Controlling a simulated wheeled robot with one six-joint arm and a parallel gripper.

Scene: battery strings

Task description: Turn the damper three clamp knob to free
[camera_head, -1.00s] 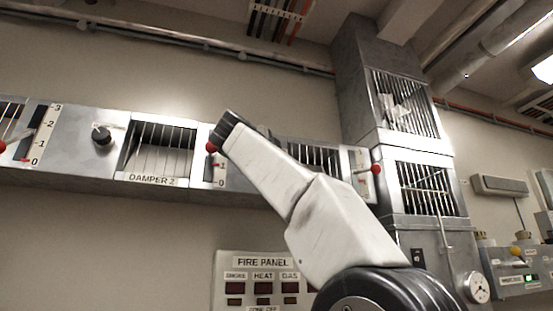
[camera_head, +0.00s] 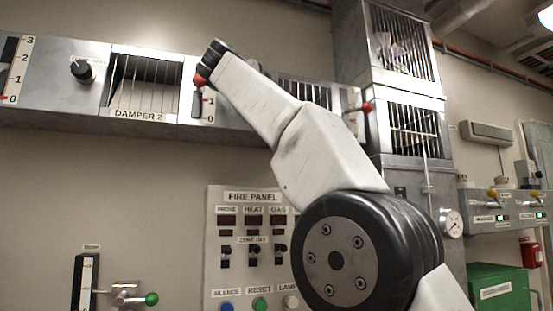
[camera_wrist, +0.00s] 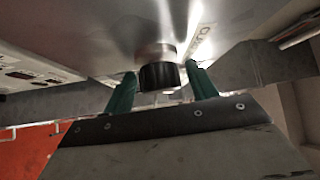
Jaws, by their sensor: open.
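In the wrist view a dark round knob (camera_wrist: 158,76) on a short metal collar sticks out of a metal face. Part of a label shows beside it, too cut off to read. My gripper (camera_wrist: 161,90) is open, with one green finger on each side of the knob. The fingertips look level with the knob, with small gaps; I cannot tell whether either touches. In the head view my white arm covers part of the duct right of the DAMPER 2 grille (camera_head: 145,84). My gripper and this knob are hidden there. Another grille (camera_head: 305,90) shows partly behind the arm.
A black knob (camera_head: 82,70) sits left of the DAMPER 2 grille. Red-balled levers (camera_head: 201,80) (camera_head: 367,107) stand out from the duct. A fire panel (camera_head: 252,196) is on the wall below. A green-balled valve handle (camera_head: 151,299) is at lower left.

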